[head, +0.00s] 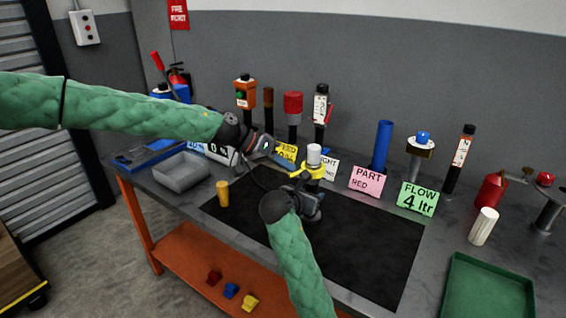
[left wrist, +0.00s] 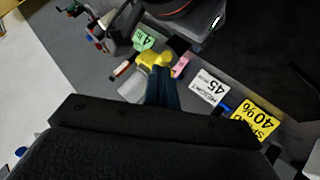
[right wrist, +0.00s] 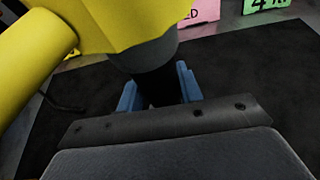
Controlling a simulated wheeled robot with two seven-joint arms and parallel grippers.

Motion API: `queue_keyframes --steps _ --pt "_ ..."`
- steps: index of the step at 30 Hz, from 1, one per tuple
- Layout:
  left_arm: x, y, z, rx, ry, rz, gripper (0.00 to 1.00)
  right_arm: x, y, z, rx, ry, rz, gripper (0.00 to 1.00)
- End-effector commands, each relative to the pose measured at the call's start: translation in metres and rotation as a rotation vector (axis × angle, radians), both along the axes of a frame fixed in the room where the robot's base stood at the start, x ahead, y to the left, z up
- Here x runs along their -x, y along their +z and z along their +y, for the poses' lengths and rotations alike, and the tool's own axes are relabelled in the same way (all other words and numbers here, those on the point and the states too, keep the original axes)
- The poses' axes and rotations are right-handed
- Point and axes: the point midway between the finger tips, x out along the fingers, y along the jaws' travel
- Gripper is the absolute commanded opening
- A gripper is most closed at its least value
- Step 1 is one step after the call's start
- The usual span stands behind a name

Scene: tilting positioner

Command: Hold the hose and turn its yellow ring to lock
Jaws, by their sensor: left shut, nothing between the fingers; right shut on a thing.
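The yellow ring (head: 316,171) sits around an upright fitting with a pale grey top (head: 314,152) above the black mat. My right gripper (head: 308,184) is below the ring and shut on the dark hose (right wrist: 157,88), its blue fingers on either side. The ring (right wrist: 120,22) and a yellow lug (right wrist: 32,58) fill the upper left of the right wrist view. My left gripper (head: 292,164) is shut and empty, with its tips close beside the ring. In the left wrist view the ring (left wrist: 154,58) is just beyond the shut blue fingers (left wrist: 163,80); contact cannot be told.
A grey bin (head: 182,172) is farther left. Sign cards, including the pink one (head: 367,180), and several upright tools line the back. A green tray (head: 488,290) is at right.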

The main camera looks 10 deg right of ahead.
Motion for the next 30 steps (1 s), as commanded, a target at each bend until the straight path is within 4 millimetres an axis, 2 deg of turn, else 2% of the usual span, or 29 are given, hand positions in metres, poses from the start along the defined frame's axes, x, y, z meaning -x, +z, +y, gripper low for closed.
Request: queue_keyframes --steps 4,15,30 --pt "0.007 -0.001 0.001 -0.001 0.109 -0.001 0.0 0.0 -0.001 0.001 0.0 0.001 0.001 0.0" --pt "0.024 0.0 -0.004 0.002 0.205 0.001 0.0 0.0 0.0 0.001 -0.001 0.001 0.0 0.0" --pt "0.016 0.0 -0.005 0.004 0.206 0.001 0.0 0.0 0.0 0.001 0.0 0.001 0.0 0.0"
